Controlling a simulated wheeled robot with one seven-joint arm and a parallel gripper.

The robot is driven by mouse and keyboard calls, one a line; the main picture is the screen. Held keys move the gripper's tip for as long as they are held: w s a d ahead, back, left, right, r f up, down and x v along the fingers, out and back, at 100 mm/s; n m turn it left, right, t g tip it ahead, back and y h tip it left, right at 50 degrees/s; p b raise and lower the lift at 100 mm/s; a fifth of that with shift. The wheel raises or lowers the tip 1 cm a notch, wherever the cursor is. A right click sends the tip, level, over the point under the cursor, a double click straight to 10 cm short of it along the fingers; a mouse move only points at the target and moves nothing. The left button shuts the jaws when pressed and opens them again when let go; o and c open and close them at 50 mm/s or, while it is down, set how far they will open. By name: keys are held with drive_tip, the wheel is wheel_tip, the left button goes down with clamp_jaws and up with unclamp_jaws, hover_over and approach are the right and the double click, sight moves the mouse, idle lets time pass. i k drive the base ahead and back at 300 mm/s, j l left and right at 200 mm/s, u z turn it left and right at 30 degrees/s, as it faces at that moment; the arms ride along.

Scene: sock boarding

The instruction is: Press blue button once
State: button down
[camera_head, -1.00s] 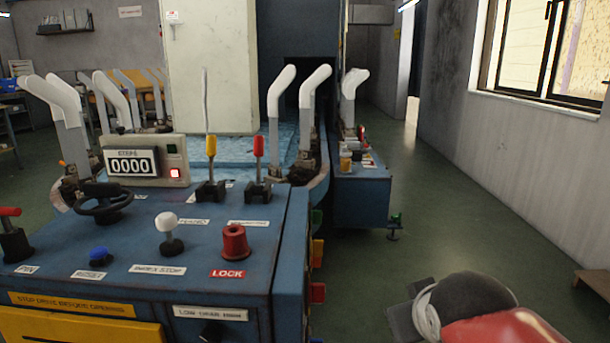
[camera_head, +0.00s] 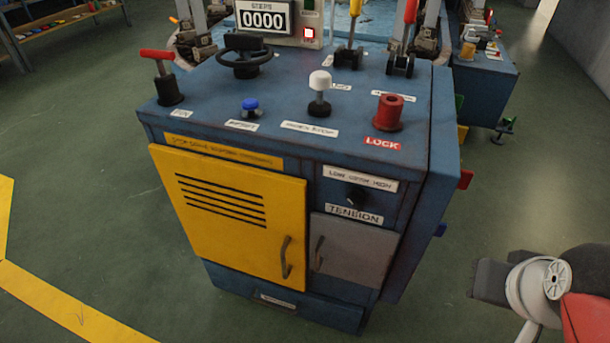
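The blue button (camera_head: 250,105) is a small round knob on the top of the blue control cabinet (camera_head: 225,85), left of the white-topped knob (camera_head: 320,82). A white label lies in front of it. My arm shows only in part at the lower right, well apart from the cabinet. No gripper fingers can be made out there.
The cabinet top also holds a black handwheel (camera_head: 245,62), a red T-handle (camera_head: 158,58), a red lock knob (camera_head: 389,110) and a counter reading 0000 (camera_head: 265,20). Green floor is clear around the cabinet.

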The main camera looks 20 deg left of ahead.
sight(250, 105)
drive_tip(key=j+z, duration=0.1)
drive_tip(key=j, duration=0.4)
drive_tip(key=k+j+z, duration=0.15)
drive_tip(key=j, duration=0.3)
drive_tip(key=j+z, duration=0.1)
drive_tip(key=j, duration=0.4)
drive_tip(key=k+j+z, duration=0.1)
drive_tip(key=j, duration=0.35)
drive_tip(key=k+j+z, duration=0.15)
drive_tip(key=j, duration=0.3)
drive_tip(key=k+j+z, duration=0.1)
drive_tip(key=j, duration=0.35)
drive_tip(key=k+j+z, duration=0.1)
drive_tip(key=j, duration=0.3)
drive_tip(key=k+j+z, duration=0.15)
drive_tip(key=j, duration=0.3)
drive_tip(key=k, duration=0.1)
